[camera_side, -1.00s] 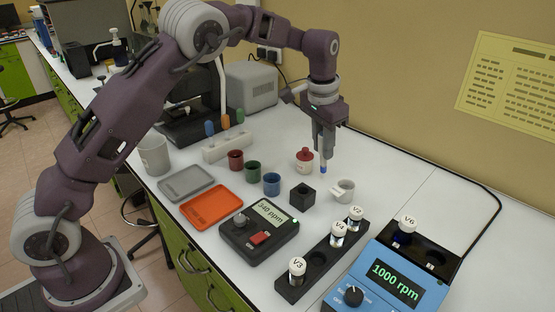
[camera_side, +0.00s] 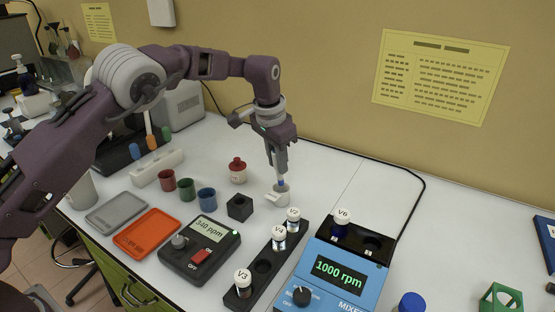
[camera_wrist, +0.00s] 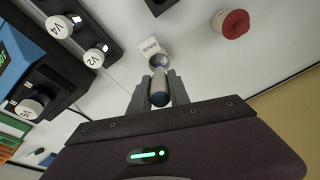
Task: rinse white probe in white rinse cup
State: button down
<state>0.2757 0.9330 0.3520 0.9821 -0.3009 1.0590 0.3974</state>
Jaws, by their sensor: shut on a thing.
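In the wrist view the probe (camera_wrist: 159,98) sits between the fingertips (camera_wrist: 160,86), in line with the cup's opening (camera_wrist: 158,60). How deep the tip is, I cannot tell.
A black vial rack (camera_side: 263,266) with white-capped vials is close in front of the cup. A black block (camera_side: 239,207) and a red-capped bottle (camera_side: 237,171) stand to the left. The blue mixer (camera_side: 345,275) is at the front right. Bench right of the cup is clear.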

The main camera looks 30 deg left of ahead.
jog(key=shift+f, duration=0.1)
dwell(0.4)
jog(key=shift+s+x, duration=0.25)
jog(key=shift+x, duration=0.85)
jog(key=shift+f, duration=0.15)
jog(key=shift+s+x, duration=0.25)
jog(key=shift+x, duration=1)
dwell(0.9)
jog(key=shift+w+v, duration=0.25)
jog(key=shift+v, duration=1)
jog(key=shift+w+v, duration=0.3)
jog(key=shift+v, duration=1)
jog(key=shift+w+v, duration=0.25)
jog(key=shift+v, duration=1)
